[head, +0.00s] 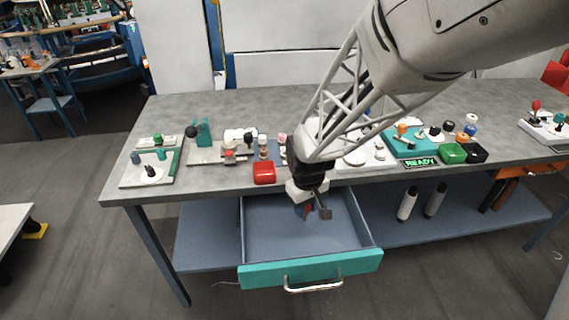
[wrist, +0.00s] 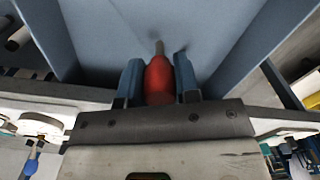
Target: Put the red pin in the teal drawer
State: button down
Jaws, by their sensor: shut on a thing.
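The red pin (wrist: 159,78) is a rounded red body with a thin, dull metal tip, between the two fingers in the wrist view. My gripper (wrist: 159,85) is shut on it. In the head view my gripper (head: 312,211) points down over the open teal drawer (head: 310,269), and only a little red shows at the fingers. The drawer has a teal front with a metal handle and a grey-blue inside, which looks empty. In the wrist view the drawer floor (wrist: 120,30) lies beyond the pin's tip. I cannot tell how far the pin is above the floor.
A lower shelf (head: 210,240) carries white rolls (head: 407,204) to the drawer's right. Drawer walls stand around my gripper.

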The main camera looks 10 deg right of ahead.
aim_at(305, 220)
jog(key=shift+f, duration=3)
jog(key=shift+f, duration=1.85)
jog(key=shift+f, duration=0.15)
jog(key=c, duration=0.8)
grip_release()
jog(key=shift+c, duration=0.2)
notch_tip(305, 220, up, 12)
jog(key=shift+r, duration=0.15)
